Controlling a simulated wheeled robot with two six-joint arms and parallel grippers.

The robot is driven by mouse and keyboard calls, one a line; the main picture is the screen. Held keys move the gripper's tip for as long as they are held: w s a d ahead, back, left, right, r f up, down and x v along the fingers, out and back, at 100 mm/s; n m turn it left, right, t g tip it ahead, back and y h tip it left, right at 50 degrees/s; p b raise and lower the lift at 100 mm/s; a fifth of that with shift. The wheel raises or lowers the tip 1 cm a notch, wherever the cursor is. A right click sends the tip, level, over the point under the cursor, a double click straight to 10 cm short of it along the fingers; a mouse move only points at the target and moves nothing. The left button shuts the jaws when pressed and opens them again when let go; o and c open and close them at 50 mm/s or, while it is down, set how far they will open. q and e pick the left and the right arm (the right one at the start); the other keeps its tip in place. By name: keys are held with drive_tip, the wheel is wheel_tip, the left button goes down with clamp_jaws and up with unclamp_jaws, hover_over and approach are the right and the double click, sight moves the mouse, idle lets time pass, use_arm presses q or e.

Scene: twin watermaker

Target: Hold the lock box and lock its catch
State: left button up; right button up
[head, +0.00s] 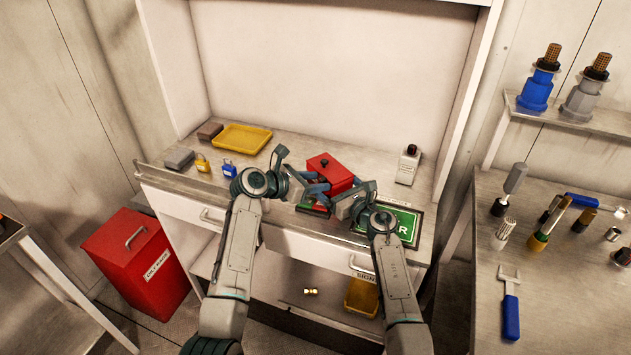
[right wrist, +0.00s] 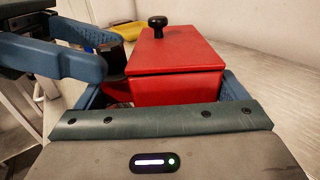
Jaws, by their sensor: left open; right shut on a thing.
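The lock box (head: 330,171) is red with a black knob on its lid and stands on the workbench. It fills the middle of the right wrist view (right wrist: 175,62), with its lid down. My right gripper (right wrist: 165,92) is shut on the box, one blue finger at each side. My left gripper (head: 318,184) is open at the box's left side. In the right wrist view its blue fingers are around or beside a dark part with red below it (right wrist: 115,58), possibly the catch. Whether they touch it is unclear, and the catch's position is partly hidden.
A yellow tray (head: 243,138), a blue padlock (head: 229,169) and a yellow padlock (head: 202,163) lie to the left. A green sign (head: 405,224) lies at the front right, under my right arm. A white handheld device (head: 408,164) stands behind it.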

use_arm(q)
drive_tip(key=shift+w+d, duration=0.1)
drive_tip(key=shift+d, duration=0.05)
drive_tip(key=shift+c, duration=0.2)
clamp_jaws()
drive_tip(key=shift+w+f+m+g+h, duration=0.15)
drive_tip(key=shift+m+g+h, duration=0.25)
drive_tip(key=shift+m+g, duration=0.35)
drive_tip(key=shift+w+r+m+g+h, duration=0.15)
drive_tip(key=shift+m+g+h, duration=0.25)
drive_tip(key=shift+m+g, duration=0.35)
drive_tip(key=shift+f, duration=0.1)
drive_tip(key=shift+o, duration=0.2)
unclamp_jaws()
drive_tip(key=shift+a, duration=0.2)
drive_tip(key=v, duration=1.2)
